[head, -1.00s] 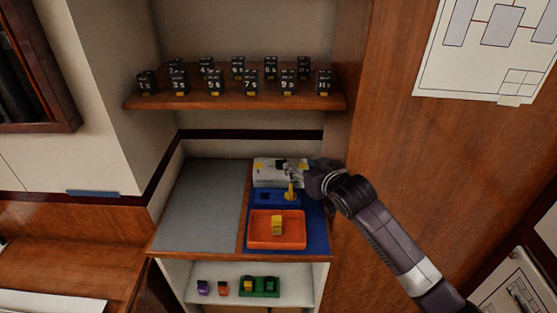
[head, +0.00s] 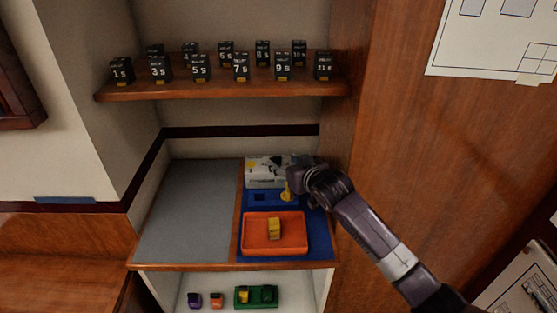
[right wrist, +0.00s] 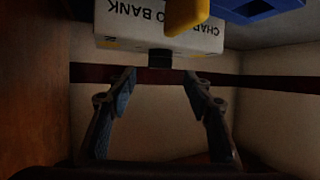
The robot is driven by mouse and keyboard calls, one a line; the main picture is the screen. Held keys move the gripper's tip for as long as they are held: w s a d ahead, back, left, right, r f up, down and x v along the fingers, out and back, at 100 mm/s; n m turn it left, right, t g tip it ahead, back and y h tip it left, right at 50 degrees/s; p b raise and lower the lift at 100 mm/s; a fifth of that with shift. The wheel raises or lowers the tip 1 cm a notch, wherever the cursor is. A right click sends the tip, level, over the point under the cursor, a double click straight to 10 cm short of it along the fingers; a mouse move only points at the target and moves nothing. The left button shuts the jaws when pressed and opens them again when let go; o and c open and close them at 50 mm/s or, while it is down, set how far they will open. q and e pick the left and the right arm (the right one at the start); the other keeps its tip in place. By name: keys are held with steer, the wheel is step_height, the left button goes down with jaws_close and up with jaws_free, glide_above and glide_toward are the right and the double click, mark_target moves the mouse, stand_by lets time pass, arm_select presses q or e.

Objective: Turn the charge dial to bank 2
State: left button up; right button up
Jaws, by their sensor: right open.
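The white charge bank box (head: 262,178) stands at the back of the blue mat. Its lettering shows upside down in the right wrist view (right wrist: 125,22). A small dark block (right wrist: 160,58) on the box's edge lies ahead of my fingers and may be the dial; its pointer and setting cannot be read. My right gripper (head: 293,170) is at the box's right side and hides part of it. In the wrist view its two fingers (right wrist: 158,88) are spread, with nothing between them. My left gripper is not seen.
A yellow upright piece (head: 286,192) stands in the blue holder (head: 260,198) just in front of the box, close to my right gripper. An orange tray (head: 258,246) holds a yellow block (head: 274,229). Numbered black blocks line the shelf (head: 200,90) above. The grey mat (head: 185,210) is clear.

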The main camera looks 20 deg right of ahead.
mark_target(276, 159)
steer(key=shift+x, duration=2.45)
steer(key=shift+f, duration=0.1)
steer(key=shift+c, duration=0.5)
steer(key=c, duration=1)
